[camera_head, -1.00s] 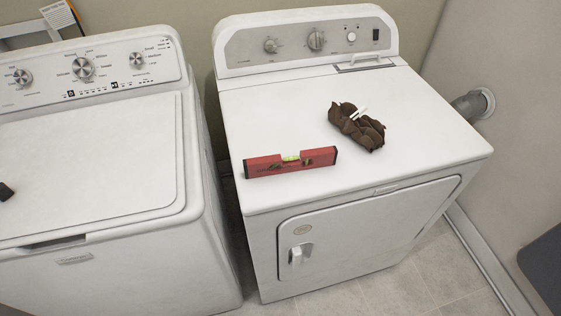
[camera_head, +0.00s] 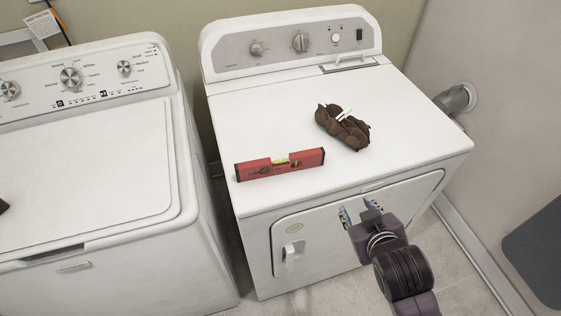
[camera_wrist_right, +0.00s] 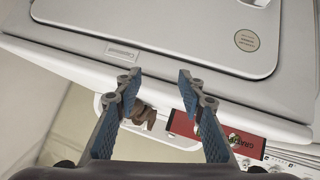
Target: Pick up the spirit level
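The spirit level (camera_head: 250,172) is a red bar with black ends and a yellow-green vial. It lies near the front left edge of the dryer top (camera_head: 270,115) in the head view. It also shows at the lower right of the right wrist view (camera_wrist_right: 225,134), partly hidden by a finger. My right gripper (camera_head: 358,210) is in front of the dryer, to the right of the level and apart from it. In the right wrist view its two blue-padded fingers (camera_wrist_right: 158,80) are spread with nothing between the tips. My left gripper is not in view.
A dark brown bundled thing (camera_head: 343,127) lies on the dryer top, behind and right of the level. A white washer (camera_head: 85,165) stands to the left across a narrow gap. The dryer door (camera_head: 355,225) is shut. A wall with a vent pipe (camera_head: 455,99) is at right.

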